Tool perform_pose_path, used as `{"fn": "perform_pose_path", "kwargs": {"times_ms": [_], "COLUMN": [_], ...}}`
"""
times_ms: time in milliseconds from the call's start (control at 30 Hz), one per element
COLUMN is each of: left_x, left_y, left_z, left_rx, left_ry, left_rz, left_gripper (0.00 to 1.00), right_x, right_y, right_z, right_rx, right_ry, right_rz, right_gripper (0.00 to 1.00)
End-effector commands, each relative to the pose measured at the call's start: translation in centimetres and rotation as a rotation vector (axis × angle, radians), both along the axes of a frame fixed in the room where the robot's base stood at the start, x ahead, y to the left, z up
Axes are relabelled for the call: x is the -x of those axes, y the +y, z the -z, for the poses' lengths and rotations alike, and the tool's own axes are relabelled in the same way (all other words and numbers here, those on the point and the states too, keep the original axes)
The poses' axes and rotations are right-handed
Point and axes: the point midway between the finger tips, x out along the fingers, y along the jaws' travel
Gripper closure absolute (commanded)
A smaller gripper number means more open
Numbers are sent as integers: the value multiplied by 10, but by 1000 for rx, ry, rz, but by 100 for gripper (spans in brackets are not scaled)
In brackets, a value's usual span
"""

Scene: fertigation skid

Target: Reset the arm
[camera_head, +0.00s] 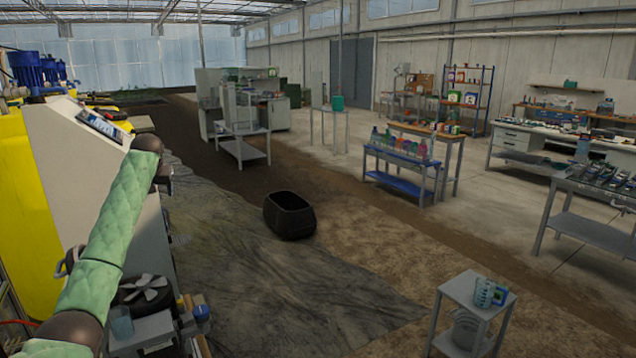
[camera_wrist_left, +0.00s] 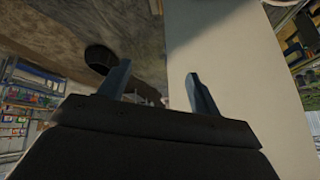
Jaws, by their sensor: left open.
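My left arm (camera_head: 112,225) in its green sleeve reaches up from the lower left in the head view, beside a large grey-white and yellow cabinet. My left gripper (camera_head: 164,178) shows as a small dark shape at the arm's far end, close to the cabinet's edge. In the left wrist view my left gripper (camera_wrist_left: 158,88) has its two fingers apart with nothing between them. A pale panel (camera_wrist_left: 240,60) fills much of the space behind the right finger. My right gripper is in neither view.
The cabinet (camera_head: 75,165) stands close on the left. A black bin (camera_head: 289,215) sits on the floor ahead. A small grey stand (camera_head: 478,300) with a measuring jug is at the lower right. A blue bench (camera_head: 400,163) with bottles stands farther back. The middle floor is mostly clear.

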Motion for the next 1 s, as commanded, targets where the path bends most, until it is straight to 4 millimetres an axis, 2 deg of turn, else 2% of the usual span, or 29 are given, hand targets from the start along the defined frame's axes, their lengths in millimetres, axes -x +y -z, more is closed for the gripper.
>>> {"fn": "perform_pose_path", "kwargs": {"times_ms": [33, 167, 300, 400, 700, 1000], "left_x": [5, 25, 54, 77, 155, 241], "left_y": [-23, -78, -127, -157, -226, -274], "left_z": [-3, -3, 16, 36, 105, 177], "left_rx": [-27, -87, -124, -137, -134, -90], "left_ry": [-36, -114, -164, -189, -221, -208], "left_rz": [36, 118, 188, 229, 318, 369], "left_gripper": [36, 36, 36, 36, 36, 36], "right_x": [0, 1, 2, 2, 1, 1], "right_y": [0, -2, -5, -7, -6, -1], "right_z": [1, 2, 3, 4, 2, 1], "right_rx": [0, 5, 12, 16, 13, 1], "right_ry": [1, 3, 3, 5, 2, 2], "right_rz": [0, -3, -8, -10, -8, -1], "right_gripper": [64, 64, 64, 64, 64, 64]}}
